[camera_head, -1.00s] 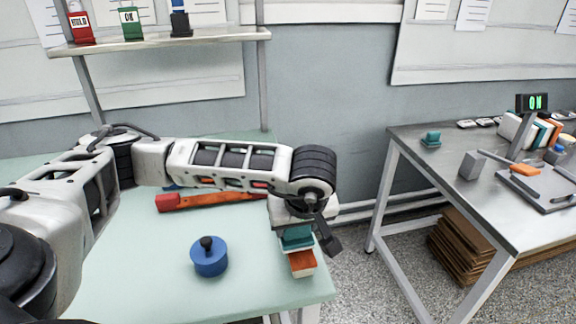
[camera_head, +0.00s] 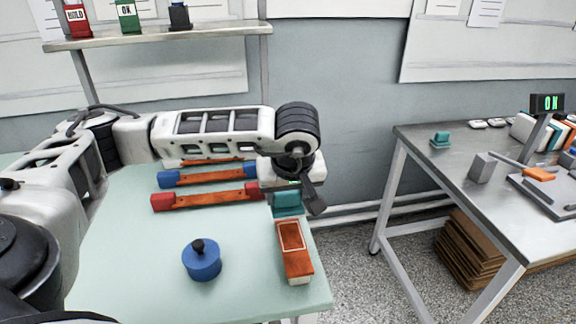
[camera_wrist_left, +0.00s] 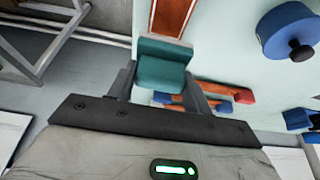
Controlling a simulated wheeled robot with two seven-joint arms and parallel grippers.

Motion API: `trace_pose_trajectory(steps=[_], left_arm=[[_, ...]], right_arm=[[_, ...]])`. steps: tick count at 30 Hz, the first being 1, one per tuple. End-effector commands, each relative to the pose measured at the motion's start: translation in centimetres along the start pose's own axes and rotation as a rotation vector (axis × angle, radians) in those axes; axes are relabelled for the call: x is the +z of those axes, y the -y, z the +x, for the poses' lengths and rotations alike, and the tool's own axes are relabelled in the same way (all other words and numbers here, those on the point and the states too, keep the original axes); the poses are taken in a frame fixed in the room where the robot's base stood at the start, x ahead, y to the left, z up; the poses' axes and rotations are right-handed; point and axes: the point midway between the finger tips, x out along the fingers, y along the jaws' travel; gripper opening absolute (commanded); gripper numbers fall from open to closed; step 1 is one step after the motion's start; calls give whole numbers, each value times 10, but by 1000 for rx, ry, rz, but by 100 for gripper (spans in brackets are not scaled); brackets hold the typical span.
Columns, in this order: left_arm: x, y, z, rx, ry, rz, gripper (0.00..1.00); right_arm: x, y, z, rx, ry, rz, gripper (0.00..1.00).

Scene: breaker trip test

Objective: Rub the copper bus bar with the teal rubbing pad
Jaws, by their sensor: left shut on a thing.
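My left gripper (camera_head: 287,190) is shut on the teal rubbing pad (camera_head: 287,205), near the right edge of the pale green table. The pad also shows between the fingers in the left wrist view (camera_wrist_left: 161,68). The copper bus bar (camera_head: 297,262) lies at the table's front right, with a pale outlined rectangle on its top; its end also shows in the left wrist view (camera_wrist_left: 172,14). The pad is at the bar's far end; I cannot tell whether they touch. My right gripper is not in view.
A blue knobbed weight (camera_head: 202,262) stands left of the bar. Copper strips with red ends (camera_head: 205,200) and blue ends (camera_head: 210,177) lie behind. A second teal pad (camera_head: 440,140) sits on the grey bench (camera_head: 420,160) at right, across a floor gap.

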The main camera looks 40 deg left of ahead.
Motion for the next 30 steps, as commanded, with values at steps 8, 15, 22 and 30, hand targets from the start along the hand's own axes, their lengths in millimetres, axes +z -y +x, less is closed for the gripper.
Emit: trace_pose_trajectory(steps=[8,15,22,30], left_arm=[[-12,0,-27,3,-3,-2,28],[-19,1,-45,1,-2,-2,28],[-20,1,-47,1,-2,-2,28],[-20,1,-47,1,-2,-2,28]], right_arm=[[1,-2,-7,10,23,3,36],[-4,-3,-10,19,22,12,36],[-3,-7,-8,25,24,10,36],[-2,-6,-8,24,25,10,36]])
